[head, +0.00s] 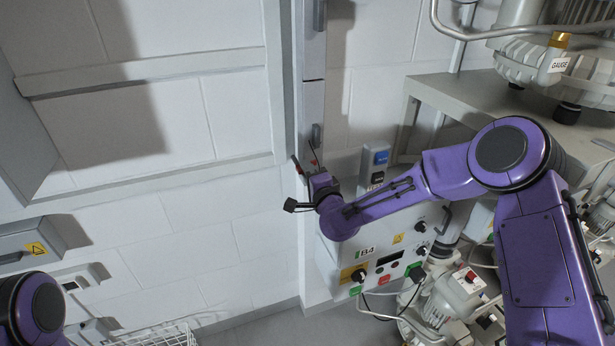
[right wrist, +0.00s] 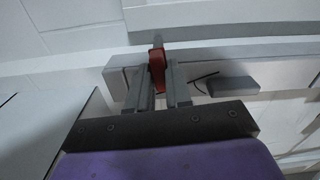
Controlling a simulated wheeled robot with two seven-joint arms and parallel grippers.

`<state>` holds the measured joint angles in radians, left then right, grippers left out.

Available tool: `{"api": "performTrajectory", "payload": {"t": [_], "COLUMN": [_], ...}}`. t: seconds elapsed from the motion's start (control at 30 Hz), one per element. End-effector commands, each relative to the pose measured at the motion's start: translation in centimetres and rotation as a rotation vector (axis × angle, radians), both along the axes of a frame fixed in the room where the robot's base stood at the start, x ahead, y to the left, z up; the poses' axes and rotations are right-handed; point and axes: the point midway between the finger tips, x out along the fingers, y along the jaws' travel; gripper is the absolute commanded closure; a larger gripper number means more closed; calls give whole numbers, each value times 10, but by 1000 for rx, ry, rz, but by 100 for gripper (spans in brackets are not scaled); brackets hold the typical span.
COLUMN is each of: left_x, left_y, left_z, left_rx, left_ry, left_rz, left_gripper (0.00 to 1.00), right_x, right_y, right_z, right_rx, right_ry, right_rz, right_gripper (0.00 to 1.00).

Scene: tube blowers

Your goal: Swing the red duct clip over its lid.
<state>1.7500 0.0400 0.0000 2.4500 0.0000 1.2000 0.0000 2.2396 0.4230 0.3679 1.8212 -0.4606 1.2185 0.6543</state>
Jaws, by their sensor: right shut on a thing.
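The red duct clip (right wrist: 157,68) shows in the right wrist view between the two fingertips of my right gripper (right wrist: 159,90), which is shut on it. A grey pin-like end sticks up beyond the clip. The pale grey duct (right wrist: 205,62) runs behind it. In the head view, my right gripper (head: 307,168) is at the lower part of the upright duct (head: 312,105), with a bit of the red clip (head: 296,163) showing beside it. The gripper hides much of the clip, and I cannot tell whether it lies over the lid. My left gripper is out of view.
A grey block (right wrist: 232,86) sits on the duct right of the fingers. A grey bench (head: 450,95) with blower machinery stands right. A wire basket (head: 160,337) is at the bottom left.

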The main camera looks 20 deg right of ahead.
Motion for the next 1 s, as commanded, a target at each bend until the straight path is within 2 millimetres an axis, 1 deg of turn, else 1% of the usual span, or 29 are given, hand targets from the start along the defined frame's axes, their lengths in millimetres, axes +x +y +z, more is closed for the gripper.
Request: {"api": "performTrajectory", "payload": {"t": [0.03,0.3,0.8,0.83,0.87,0.9,1.0], "left_x": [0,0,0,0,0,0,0], "left_y": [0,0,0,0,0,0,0], "left_z": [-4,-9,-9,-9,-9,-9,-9], "left_rx": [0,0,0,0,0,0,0], "left_ry": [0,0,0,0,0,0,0], "left_rz": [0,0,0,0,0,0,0], "left_gripper": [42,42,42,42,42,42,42], "right_x": [0,0,-1,-1,-1,0,0], "right_y": [0,0,0,0,0,0,0], "right_z": [-3,-3,-3,-3,-3,-3,-3], "right_rx": [23,97,112,112,112,112,111], "right_ry": [3,6,8,8,7,7,6], "right_rz": [-1,-1,-1,-1,-1,0,0], "right_gripper": [100,100,100,71,61,60,60]}}
